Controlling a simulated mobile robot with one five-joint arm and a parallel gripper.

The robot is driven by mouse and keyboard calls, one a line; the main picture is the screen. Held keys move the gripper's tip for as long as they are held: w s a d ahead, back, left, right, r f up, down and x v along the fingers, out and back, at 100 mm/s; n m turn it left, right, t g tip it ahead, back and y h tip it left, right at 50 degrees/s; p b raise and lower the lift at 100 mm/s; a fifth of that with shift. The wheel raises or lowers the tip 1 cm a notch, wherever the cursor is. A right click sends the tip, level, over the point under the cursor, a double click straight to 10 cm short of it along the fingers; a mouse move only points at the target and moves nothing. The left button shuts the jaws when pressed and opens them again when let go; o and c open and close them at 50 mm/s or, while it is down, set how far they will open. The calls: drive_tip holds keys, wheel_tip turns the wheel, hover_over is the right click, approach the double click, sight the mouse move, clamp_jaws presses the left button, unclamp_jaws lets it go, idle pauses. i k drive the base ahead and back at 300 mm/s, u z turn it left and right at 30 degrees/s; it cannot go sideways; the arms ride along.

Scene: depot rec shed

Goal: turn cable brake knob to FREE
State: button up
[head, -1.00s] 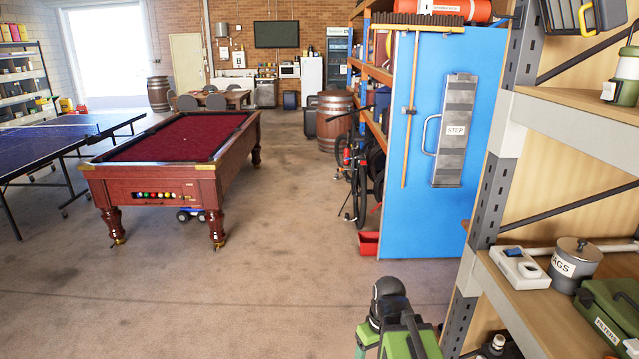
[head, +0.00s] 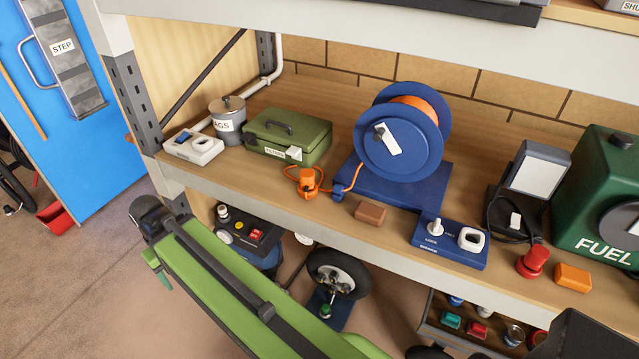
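A blue control box (head: 450,258) sits near the front edge of the wooden shelf, right of the cable reel. A small white knob (head: 436,228) stands up on its left part. "LOCK" is printed beside the knob, and another small label to its right is too small to read surely. Which way the knob points is hard to tell. A white ring-shaped part (head: 470,239) is on the box's right. The blue cable reel (head: 400,145) with orange cable stands behind on a blue base. My green arm crosses the lower left; my gripper is not clearly in view.
On the shelf (head: 290,207) are a brown block (head: 370,213), an orange plug (head: 306,180), a green case (head: 287,137), a red knob-like piece (head: 532,262), an orange block (head: 572,278) and a green fuel can (head: 606,200). A grey upright (head: 130,95) stands left.

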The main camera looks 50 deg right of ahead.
sight(434, 229)
drive_tip(key=z, duration=0.9)
